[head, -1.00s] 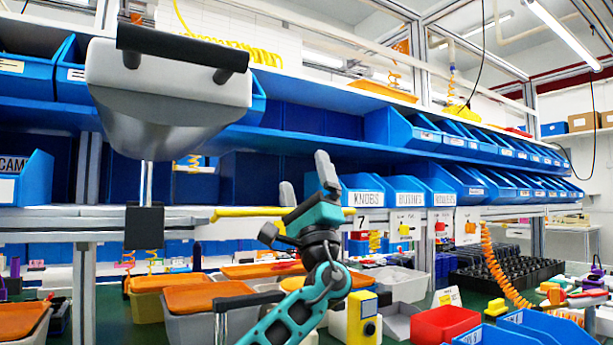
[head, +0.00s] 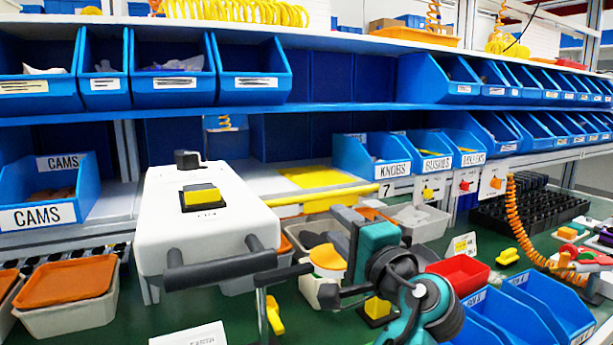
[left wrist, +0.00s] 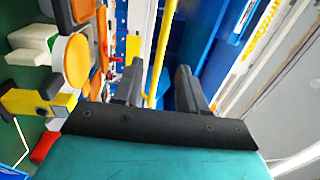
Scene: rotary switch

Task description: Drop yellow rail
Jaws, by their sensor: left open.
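The yellow rail (head: 318,195) is a thin yellow bar running along the front edge of the lower shelf in the head view. My left gripper (head: 340,228), with a teal body and dark fingers, is just in front of and below the rail's right part. In the left wrist view the rail (left wrist: 157,55) shows in the gap between the two open fingers of my left gripper (left wrist: 159,70). Whether a finger touches it cannot be told. My right gripper is not in view.
A white unit (head: 160,215) with a yellow button and black handles stands close at left. Blue bins labelled KNOBS (head: 372,160) sit behind the rail. Below are grey bins with orange lids (head: 68,282), a red bin (head: 460,270) and blue trays (head: 530,300).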

